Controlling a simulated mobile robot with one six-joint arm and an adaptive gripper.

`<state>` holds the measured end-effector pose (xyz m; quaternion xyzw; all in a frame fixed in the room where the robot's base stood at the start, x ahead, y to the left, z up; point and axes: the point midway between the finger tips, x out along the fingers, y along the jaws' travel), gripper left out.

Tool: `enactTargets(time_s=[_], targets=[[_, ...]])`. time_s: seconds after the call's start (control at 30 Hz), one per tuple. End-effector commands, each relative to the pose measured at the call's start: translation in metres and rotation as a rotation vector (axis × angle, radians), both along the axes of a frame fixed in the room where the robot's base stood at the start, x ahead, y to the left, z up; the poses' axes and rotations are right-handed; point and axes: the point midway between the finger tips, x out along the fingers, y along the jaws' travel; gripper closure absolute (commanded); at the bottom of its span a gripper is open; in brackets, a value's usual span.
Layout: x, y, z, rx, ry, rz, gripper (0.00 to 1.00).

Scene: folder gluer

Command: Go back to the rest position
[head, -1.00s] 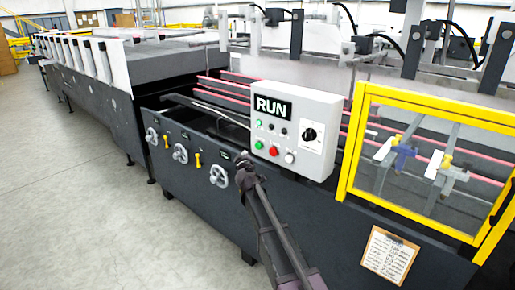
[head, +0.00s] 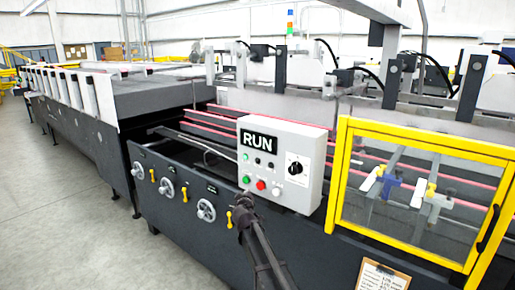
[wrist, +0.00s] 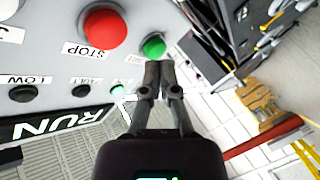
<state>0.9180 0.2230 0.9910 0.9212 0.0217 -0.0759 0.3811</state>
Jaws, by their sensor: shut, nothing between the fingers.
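My gripper (head: 243,203) is shut and empty. In the head view it is just below the lower left of the grey control box (head: 312,165), which has a RUN sign (head: 259,141). In the wrist view the closed fingers (wrist: 159,70) point toward the box face, in front of the green button (wrist: 154,45) and beside the red STOP button (wrist: 104,28). I cannot tell the exact gap between the fingertips and the box.
The long dark folder gluer (head: 180,240) fills the middle and right. Handwheels (head: 206,210) and yellow levers (head: 229,219) stick out left of my gripper. A yellow-framed guard (head: 335,185) and a clipboard (head: 383,277) are at right. Open floor (head: 60,220) lies left.

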Motion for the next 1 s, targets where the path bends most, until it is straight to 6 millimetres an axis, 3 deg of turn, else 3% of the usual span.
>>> enactTargets(time_s=[0.03,0.17,0.3,0.5,0.63,0.8,1.0], targets=[[-0.012,-0.023,0.001,0.020,0.031,-0.050,1.00],[-0.042,-0.080,-0.011,0.085,0.147,-0.201,1.00],[-0.087,-0.138,-0.029,0.165,0.312,-0.360,1.00],[-0.169,-0.197,-0.057,0.283,0.588,-0.538,1.00],[-0.228,-0.218,-0.071,0.362,0.787,-0.615,1.00],[-0.305,-0.228,-0.079,0.462,1.048,-0.658,1.00],[-0.365,-0.224,-0.078,0.540,1.262,-0.646,1.00]])
